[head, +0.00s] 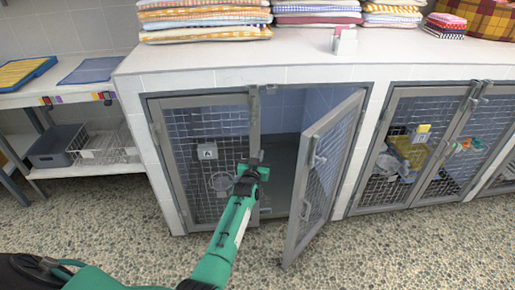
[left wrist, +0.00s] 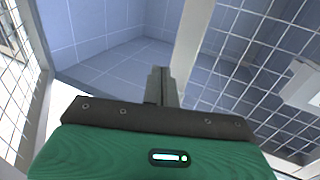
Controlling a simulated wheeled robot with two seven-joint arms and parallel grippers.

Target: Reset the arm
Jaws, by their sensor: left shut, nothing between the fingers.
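My left gripper (head: 252,168) is shut and empty. It is in front of the kennel marked A, near the middle post between its closed left panel and its open door. In the left wrist view my closed fingers (left wrist: 160,86) point into the tiled kennel interior. The kennel's mesh door (head: 325,170) stands swung outward to the right. The left mesh panel (head: 205,150) is closed and carries a small label A (head: 207,151). A round bowl (head: 221,182) shows at that panel. My right gripper is not in view.
Folded towels (head: 205,22) are stacked on the white tiled counter (head: 240,60). A second kennel (head: 400,150) on the right has closed doors. A side shelf (head: 75,95) with trays stands at the left. The pebbled floor (head: 110,220) in front is clear.

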